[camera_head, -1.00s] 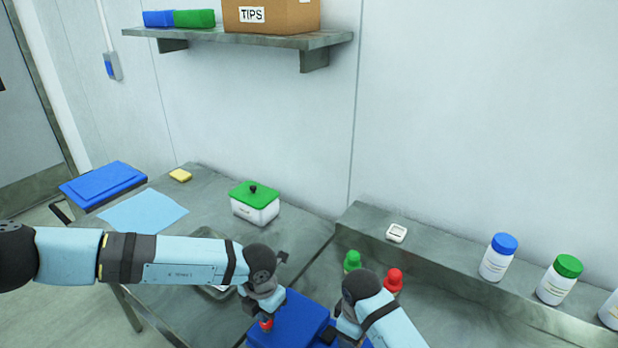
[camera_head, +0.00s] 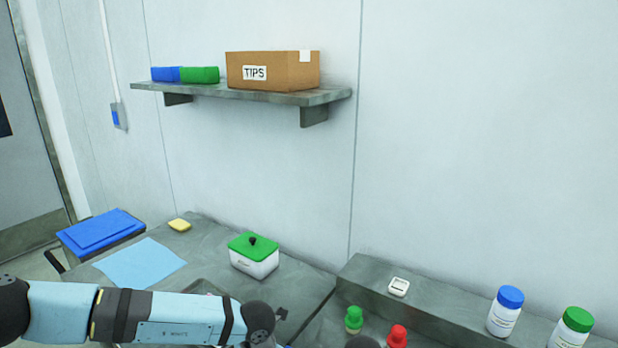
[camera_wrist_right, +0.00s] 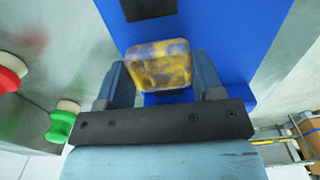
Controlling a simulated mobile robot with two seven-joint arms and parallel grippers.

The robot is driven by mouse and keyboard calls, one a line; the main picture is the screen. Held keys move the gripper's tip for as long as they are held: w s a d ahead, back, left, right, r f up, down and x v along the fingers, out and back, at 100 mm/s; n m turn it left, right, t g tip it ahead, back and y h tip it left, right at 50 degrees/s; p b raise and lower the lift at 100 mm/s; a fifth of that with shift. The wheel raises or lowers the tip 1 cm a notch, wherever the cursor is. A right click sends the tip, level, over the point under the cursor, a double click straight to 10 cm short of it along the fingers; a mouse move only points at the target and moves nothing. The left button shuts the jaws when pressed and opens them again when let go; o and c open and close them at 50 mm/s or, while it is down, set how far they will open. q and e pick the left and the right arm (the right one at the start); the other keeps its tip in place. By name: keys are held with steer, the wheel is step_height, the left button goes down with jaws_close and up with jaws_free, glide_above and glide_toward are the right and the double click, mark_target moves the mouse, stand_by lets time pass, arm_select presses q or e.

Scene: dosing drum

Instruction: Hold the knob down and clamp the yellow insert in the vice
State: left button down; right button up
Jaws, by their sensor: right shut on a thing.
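In the right wrist view my right gripper (camera_wrist_right: 160,75) is shut on the yellow insert (camera_wrist_right: 160,60), a mottled yellow block between its two fingers. Behind the insert is a large blue body (camera_wrist_right: 218,30) with a dark square on it. I cannot tell whether the insert touches that blue body or sits in vice jaws. In the head view my left arm comes in from the left along the bottom, and its gripper is below the picture edge. The knob is not in view.
A green-lidded box (camera_head: 254,260) is on the left table. Blue-capped (camera_head: 506,311) and green-capped (camera_head: 572,328) jars stand on the ledge at right.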

arm_select(q)
steer(key=shift+s+f, duration=0.1)
steer(key=shift+f, duration=0.05)
arm_select(e)
steer(key=shift+f, duration=0.2)
steer(key=shift+f, duration=0.75)
steer(key=o, duration=1.2)
steer(key=shift+c, duration=0.2)
steer(key=shift+r, duration=4.5)
arm_select(q)
steer(key=shift+r, duration=3.55)
